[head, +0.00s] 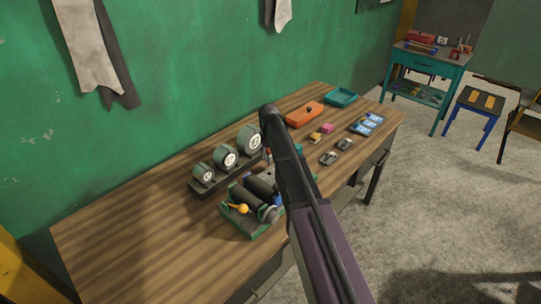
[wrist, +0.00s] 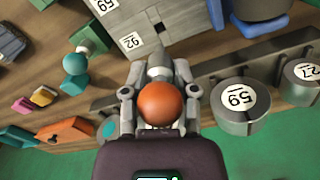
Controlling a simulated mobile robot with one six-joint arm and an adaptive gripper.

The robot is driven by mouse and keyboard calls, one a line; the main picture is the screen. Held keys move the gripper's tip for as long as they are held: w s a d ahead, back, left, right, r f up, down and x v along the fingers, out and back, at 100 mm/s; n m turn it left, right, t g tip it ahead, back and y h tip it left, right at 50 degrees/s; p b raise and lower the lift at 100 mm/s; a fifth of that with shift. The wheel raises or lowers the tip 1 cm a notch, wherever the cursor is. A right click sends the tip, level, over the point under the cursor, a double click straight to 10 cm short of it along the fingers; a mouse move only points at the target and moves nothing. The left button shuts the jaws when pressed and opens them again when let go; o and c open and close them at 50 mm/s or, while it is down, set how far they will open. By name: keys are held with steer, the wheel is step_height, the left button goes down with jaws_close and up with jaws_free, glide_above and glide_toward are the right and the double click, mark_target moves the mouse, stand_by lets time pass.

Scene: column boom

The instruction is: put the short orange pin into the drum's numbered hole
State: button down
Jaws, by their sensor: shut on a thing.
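My gripper (wrist: 157,72) is shut on a pin with a round orange head (wrist: 161,103) in the wrist view. Grey metal shows just beyond the head, between the fingers; the pin's far end is hidden. I cannot tell whether the pin touches this surface. In the head view my arm hides the gripper and the held pin.
Round grey pieces labelled 59 (wrist: 235,98) and 27 (wrist: 306,80) stand along a dark rail (head: 207,187). A green-based device (head: 240,222) with dark rollers and a yellow-orange knob is in front. An orange box (head: 304,115), teal tray (head: 341,96) and small items lie farther back. The table's left is clear.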

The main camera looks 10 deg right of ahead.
mark_target(269, 162)
steer(key=shift+f+b, duration=1.5)
steer(key=shift+f, duration=0.3)
steer(key=shift+f+b, duration=1.8)
stand_by(1.0)
steer(key=shift+c, duration=1.9)
jaws_free()
steer(key=shift+r, duration=0.15)
